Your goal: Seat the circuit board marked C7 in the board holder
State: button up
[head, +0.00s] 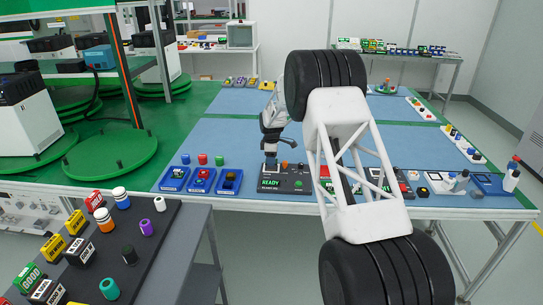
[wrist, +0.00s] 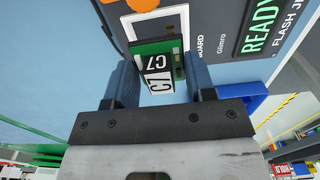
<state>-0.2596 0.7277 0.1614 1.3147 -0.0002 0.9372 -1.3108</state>
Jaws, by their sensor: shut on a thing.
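The green circuit board marked C7 (wrist: 150,47) is between the two fingers of my gripper (wrist: 161,72) in the wrist view. My gripper is shut on it. The board holder (wrist: 132,30), a pale-framed slot in the dark jig, lies right at the board's far end. I cannot tell whether the board is in the slot or just above it. In the head view my gripper (head: 270,160) points down over the left end of the jig (head: 296,180), which reads READY. The board is too small to make out there.
Blue trays (head: 201,180) with small parts stand left of the jig. An orange button (wrist: 143,4) is close to the holder. More devices (head: 436,184) stand to the right on the blue mat (head: 225,130). A dark rack (head: 160,240) with boxes and cylinders is at front left.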

jog(key=shift+f, duration=0.8)
jog(key=shift+f, duration=0.8)
dwell(0.8)
jog(key=o, duration=1)
jog(key=shift+r, duration=0.1)
jog(key=shift+r, duration=3.85)
jog(key=shift+d, duration=0.1)
